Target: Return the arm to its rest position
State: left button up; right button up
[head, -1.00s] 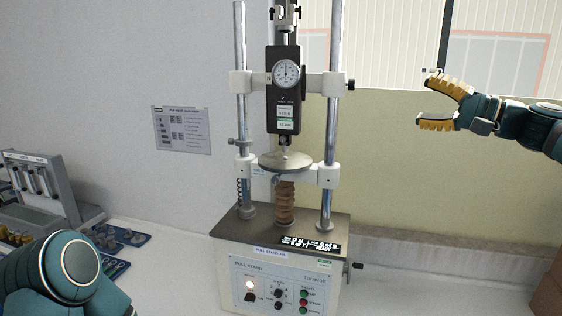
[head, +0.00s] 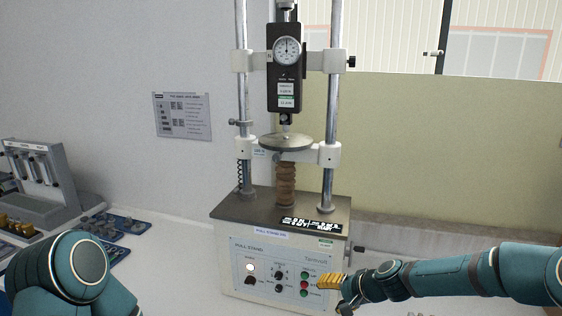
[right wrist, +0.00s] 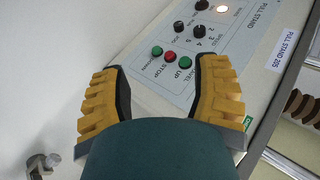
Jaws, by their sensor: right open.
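My right arm (head: 440,278) comes in from the right edge, low in the head view. Its right gripper (head: 332,283) has yellow ribbed fingers and is beside the lower right of the pull stand's control panel (head: 262,268). In the right wrist view, the two yellow fingers of the right gripper (right wrist: 160,65) are spread wide with nothing between them. The panel's green and red buttons (right wrist: 170,57) show beyond the gap. I cannot tell whether a finger touches the panel. My left arm (head: 72,268) shows at the lower left; its gripper is out of view.
The pull stand's two columns (head: 333,125) rise behind the panel, with a dial gauge (head: 287,50) between them. A grey rack (head: 40,180) and blue trays (head: 115,224) stand at the left. A crank (head: 358,249) sticks out from the stand's right side.

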jog(key=s+a+f+n+g+h+b, duration=0.3)
jog(key=s+f+n+b, duration=0.1)
jog(key=s+f, duration=1.9)
jog(key=shift+s+a+n+g, duration=0.15)
jog(key=shift+s+n+g, duration=0.2)
jog(key=shift+s, duration=0.85)
